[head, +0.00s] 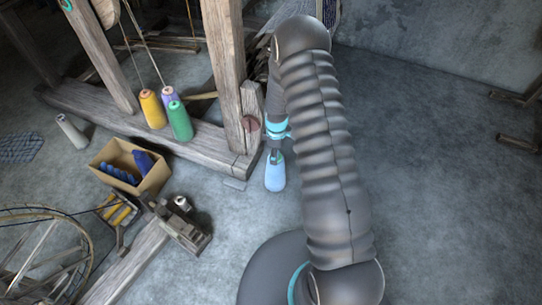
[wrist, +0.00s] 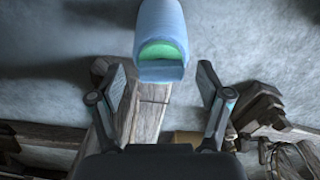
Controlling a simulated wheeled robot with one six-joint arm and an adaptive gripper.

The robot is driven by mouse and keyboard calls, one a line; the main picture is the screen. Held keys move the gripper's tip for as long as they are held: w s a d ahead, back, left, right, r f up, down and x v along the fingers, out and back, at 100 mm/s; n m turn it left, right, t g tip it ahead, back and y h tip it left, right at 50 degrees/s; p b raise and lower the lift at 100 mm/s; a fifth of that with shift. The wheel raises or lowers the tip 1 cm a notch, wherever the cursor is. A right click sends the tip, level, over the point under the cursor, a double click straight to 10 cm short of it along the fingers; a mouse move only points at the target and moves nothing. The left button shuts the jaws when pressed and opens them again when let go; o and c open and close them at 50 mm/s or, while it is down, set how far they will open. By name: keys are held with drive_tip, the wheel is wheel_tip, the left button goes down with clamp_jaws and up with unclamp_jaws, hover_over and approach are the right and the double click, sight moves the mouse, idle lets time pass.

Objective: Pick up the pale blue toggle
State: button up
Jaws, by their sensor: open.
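The pale blue toggle (wrist: 160,15) is a rounded body with a green recess in its near end. In the wrist view it is at top centre, cut off by the upper edge. My gripper (wrist: 162,76) is open, with one finger on each side of the picture's middle. The toggle's near end lies between the fingertips in the picture, with visible gaps on both sides. I cannot tell how far beyond the tips it is. In the head view a pale blue shape (head: 275,178) shows just below the dark end of my arm, seemingly the same toggle. The fingers are not clear there.
The wooden loom frame (head: 160,130) stands to the left, with yellow, purple and green cones (head: 180,121) on its beam. A cardboard box (head: 155,180) with blue items and a spoked wheel (head: 45,255) are at lower left. The floor to the right is open.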

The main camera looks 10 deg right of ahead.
drive_tip(key=c, duration=0.8)
drive_tip(key=shift+c, duration=0.2)
drive_tip(key=shift+r, duration=0.15)
